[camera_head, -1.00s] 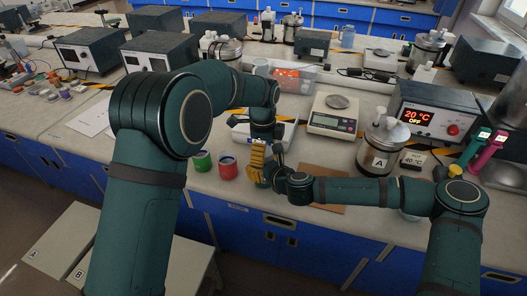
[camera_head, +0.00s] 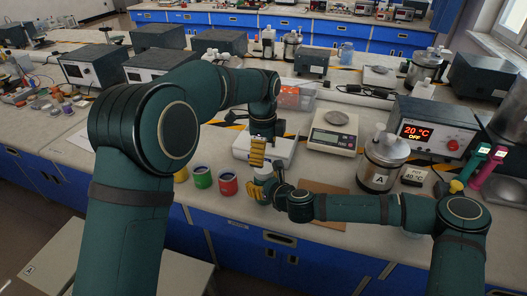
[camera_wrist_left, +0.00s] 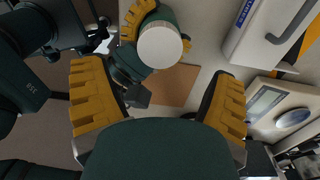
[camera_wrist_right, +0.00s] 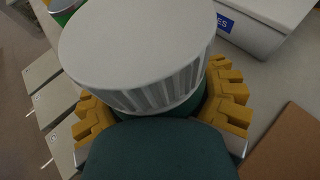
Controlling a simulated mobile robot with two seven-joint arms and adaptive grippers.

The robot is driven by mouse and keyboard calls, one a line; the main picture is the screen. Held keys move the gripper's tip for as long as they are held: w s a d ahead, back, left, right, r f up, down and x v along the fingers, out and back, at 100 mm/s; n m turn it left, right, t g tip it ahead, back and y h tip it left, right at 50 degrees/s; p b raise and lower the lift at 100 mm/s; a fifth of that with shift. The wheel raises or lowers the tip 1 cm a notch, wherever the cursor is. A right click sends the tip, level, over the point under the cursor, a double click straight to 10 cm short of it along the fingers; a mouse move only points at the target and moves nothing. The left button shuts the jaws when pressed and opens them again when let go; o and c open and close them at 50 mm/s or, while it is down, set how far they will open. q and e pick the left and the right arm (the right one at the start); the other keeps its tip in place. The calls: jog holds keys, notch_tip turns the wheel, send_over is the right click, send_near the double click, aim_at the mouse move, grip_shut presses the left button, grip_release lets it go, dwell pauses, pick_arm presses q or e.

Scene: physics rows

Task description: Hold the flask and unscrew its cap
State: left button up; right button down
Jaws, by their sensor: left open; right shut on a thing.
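The flask has a dark green body and a wide white ribbed cap. In the right wrist view its cap (camera_wrist_right: 140,45) fills the upper middle, with the green body (camera_wrist_right: 212,112) below it. My right gripper (camera_wrist_right: 165,115) is shut around the body, under the cap. In the head view the white cap (camera_head: 263,172) shows above my right gripper (camera_head: 262,192). My left gripper (camera_head: 257,152) points down just above it, open. In the left wrist view the cap (camera_wrist_left: 160,46) lies beyond the open fingers (camera_wrist_left: 158,102), not between them. Cap and body look joined.
A white box (camera_head: 240,145) stands behind the grippers. A scale (camera_head: 333,132) and a steel vessel marked A (camera_head: 382,165) stand to the right. Red (camera_head: 228,185) and green (camera_head: 202,178) cans stand left, near the bench edge. A brown board (camera_head: 330,190) lies behind my right forearm.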

aim_at(264, 168)
pick_arm(q)
notch_tip(264, 168, down, 6)
jog(key=shift+f, duration=0.25)
jog(key=c, duration=1.3)
jog(key=o, duration=1.3)
jog(key=shift+r, duration=0.1)
jog(key=shift+r, duration=2.2)
